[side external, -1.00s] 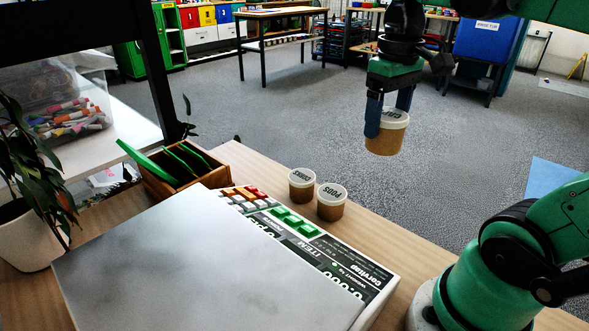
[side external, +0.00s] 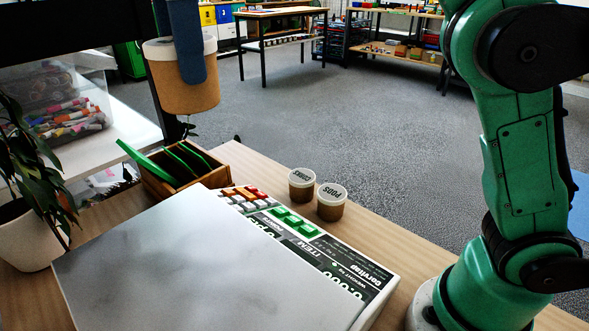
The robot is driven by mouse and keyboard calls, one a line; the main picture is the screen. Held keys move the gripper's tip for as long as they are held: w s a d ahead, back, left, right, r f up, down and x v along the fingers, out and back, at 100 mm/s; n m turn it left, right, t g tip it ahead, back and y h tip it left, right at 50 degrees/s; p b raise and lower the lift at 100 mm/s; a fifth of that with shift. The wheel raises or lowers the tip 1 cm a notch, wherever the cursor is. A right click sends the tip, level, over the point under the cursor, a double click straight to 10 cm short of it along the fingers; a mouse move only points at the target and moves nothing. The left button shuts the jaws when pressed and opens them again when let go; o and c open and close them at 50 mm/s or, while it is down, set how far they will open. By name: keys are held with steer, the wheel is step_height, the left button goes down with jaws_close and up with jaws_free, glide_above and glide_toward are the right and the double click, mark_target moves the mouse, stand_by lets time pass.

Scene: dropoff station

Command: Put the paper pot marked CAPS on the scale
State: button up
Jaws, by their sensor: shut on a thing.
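A brown paper pot with a white lid (side external: 184,92) hangs in the upper left of the side external view, held by my gripper (side external: 190,50). The pot's lid marking is hidden. It is upright and well above the table. The scale (side external: 200,265) has a large bare grey plate in the foreground, with a keypad and display panel along its far right side. Nothing rests on the plate.
Two similar pots, one marked CORKS or similar (side external: 302,185) and one marked PODS (side external: 331,203), stand beyond the scale's keys. A wooden box with green items (side external: 177,172), a potted plant (side external: 28,235) and a clear bin of markers (side external: 62,110) are at left.

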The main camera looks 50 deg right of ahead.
steer(key=shift+a+f, duration=0.1)
steer(key=shift+a, duration=0.2)
steer(key=shift+f, duration=0.3)
step_height(320, 180, down, 19)
steer(key=shift+s+f, duration=0.1)
steer(key=shift+f, duration=0.1)
steer(key=shift+f, duration=0.1)
steer(key=o, duration=1.3)
steer(key=shift+c, duration=0.2)
